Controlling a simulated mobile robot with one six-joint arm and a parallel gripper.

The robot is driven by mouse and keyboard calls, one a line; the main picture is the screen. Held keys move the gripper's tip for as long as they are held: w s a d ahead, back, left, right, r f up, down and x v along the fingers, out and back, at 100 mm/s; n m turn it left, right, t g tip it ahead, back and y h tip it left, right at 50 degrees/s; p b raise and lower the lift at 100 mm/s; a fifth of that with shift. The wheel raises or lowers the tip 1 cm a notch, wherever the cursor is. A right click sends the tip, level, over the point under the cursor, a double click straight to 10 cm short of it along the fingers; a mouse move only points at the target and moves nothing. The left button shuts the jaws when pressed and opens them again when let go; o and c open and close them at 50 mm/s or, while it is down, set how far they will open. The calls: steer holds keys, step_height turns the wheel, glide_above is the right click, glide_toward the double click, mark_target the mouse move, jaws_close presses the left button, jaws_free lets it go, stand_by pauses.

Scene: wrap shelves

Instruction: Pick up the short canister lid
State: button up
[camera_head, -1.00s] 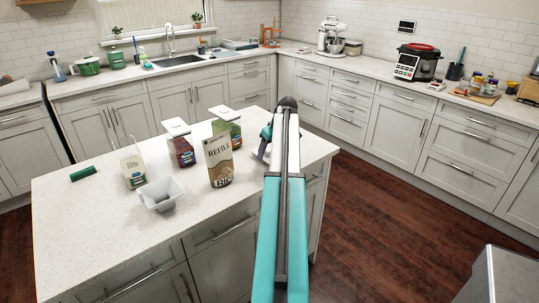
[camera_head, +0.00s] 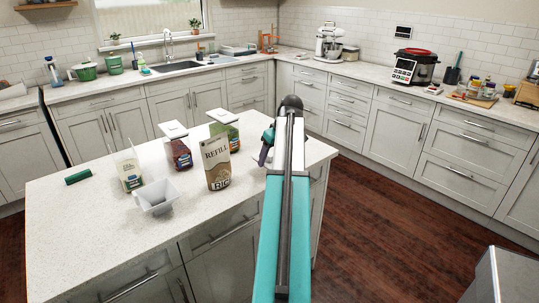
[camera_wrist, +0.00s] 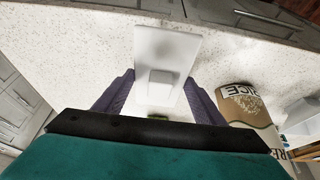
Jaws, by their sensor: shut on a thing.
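A white rectangular lid with a raised block in its middle (camera_wrist: 165,52) sits between the purple fingers of my gripper (camera_wrist: 157,95) in the wrist view. The fingers are shut on it, over the speckled white island top. In the head view my gripper (camera_head: 265,147) is at the island's right side, and my arm hides most of it and the lid. Three clear canisters stand to its left: an open-looking one (camera_head: 128,172), one with dark contents and a white lid (camera_head: 178,152), and one with a green label and a white lid (camera_head: 227,133).
A rice refill bag (camera_head: 216,163) stands left of my arm and also shows in the wrist view (camera_wrist: 245,105). A white scoop-like container (camera_head: 156,197) and a green cylinder (camera_head: 78,177) are on the island (camera_head: 70,235). The island's front left is clear.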

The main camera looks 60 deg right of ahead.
steer(key=s+a+b, duration=0.1)
steer(key=s+a, duration=0.5)
steer(key=shift+r, duration=0.4)
steer(key=shift+a, duration=0.15)
stand_by(0.4)
